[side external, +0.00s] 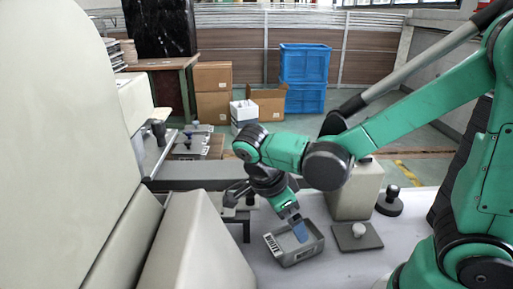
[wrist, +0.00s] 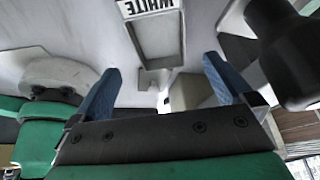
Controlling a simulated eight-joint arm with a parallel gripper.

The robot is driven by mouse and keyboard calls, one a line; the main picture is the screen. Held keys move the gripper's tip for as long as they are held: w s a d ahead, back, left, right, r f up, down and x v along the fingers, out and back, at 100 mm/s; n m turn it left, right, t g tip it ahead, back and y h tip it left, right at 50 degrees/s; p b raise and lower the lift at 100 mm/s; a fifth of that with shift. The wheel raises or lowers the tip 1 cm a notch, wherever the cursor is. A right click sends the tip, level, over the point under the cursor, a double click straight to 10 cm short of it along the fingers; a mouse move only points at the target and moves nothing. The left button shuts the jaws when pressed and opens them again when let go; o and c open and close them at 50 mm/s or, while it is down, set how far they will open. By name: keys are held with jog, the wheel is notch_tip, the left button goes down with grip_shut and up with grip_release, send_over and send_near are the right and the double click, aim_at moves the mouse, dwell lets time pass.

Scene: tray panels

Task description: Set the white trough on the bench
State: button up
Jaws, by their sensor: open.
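The trough (side external: 306,253) is a shallow grey-white open tray with a "WHITE" label on its left end, and it appears to rest on the pale bench (side external: 345,263). My gripper (side external: 299,231) reaches down over it, with a blue fingertip in front of or inside its opening; I cannot tell if it touches. In the wrist view the trough (wrist: 183,38) lies beyond the fingertips, its label at the top edge. My gripper (wrist: 161,64) shows two blue fingers wide apart with nothing between them. The trough's far side is partly hidden by the gripper.
A flat grey plate with a pale knob (side external: 358,236) is right of the trough. A beige block (side external: 352,198) and a black knob on a disc (side external: 390,201) stand behind. A large sloped beige block (side external: 195,248) is at left. The bench front is clear.

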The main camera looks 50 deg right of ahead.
jog(key=shift+v, duration=2.55)
